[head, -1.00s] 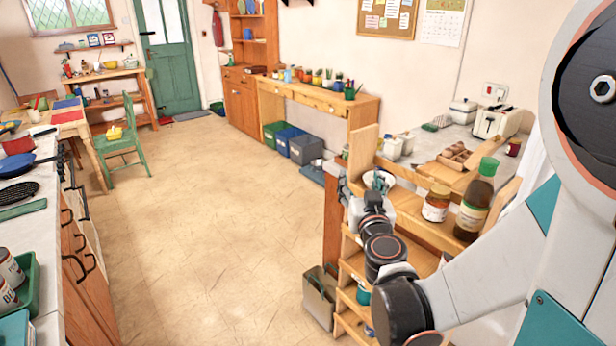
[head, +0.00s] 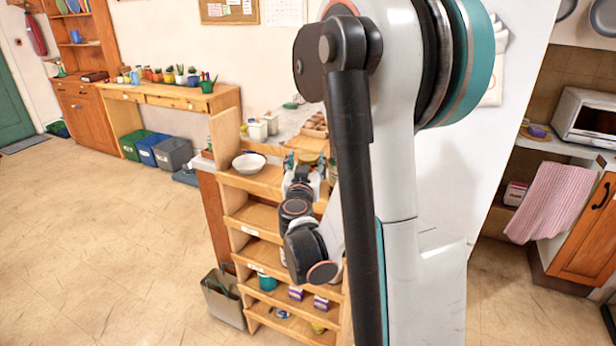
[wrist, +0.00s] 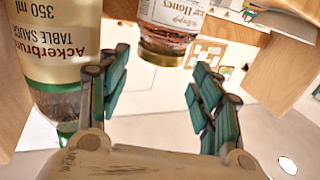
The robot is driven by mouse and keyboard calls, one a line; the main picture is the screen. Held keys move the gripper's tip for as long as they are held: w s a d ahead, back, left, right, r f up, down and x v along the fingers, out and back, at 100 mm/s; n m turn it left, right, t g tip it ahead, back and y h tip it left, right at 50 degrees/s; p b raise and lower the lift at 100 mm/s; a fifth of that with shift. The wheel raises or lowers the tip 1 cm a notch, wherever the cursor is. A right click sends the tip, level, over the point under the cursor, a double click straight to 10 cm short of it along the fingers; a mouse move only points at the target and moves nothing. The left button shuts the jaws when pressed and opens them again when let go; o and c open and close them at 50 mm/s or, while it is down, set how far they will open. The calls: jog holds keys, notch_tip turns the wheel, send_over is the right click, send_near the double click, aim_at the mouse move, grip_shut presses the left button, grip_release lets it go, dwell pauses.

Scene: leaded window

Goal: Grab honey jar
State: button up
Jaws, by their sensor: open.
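The honey jar (wrist: 172,25) has a clear body with amber contents, a printed label and a gold lid. In the wrist view it is at the top centre, lid toward the picture's bottom, ahead of and between my open fingers. My gripper (wrist: 160,66) holds nothing; I cannot tell whether a finger touches the jar. In the head view my gripper (head: 302,172) is at the top of the wooden shelf unit (head: 248,222), and the jar's gold lid (head: 309,157) shows just behind it. My arm hides the rest.
A table sauce bottle (wrist: 66,50) with a green cap stands close beside the jar, by the left finger in the wrist view. A white bowl (head: 248,163) sits on the shelf top left of my gripper. A bag (head: 223,298) stands on the floor; the floor at left is clear.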

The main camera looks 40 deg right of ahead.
aim_at(308, 163)
jog(key=w+d+b, duration=0.1)
jog(key=w+d+f+b, duration=0.1)
jog(key=d, duration=0.1)
jog(key=shift+w+d+f, duration=0.1)
jog(key=shift+w+d, duration=0.1)
jog(key=shift+w, duration=0.2)
jog(key=shift+w+d, duration=0.3)
jog(key=shift+w, duration=0.05)
grip_shut()
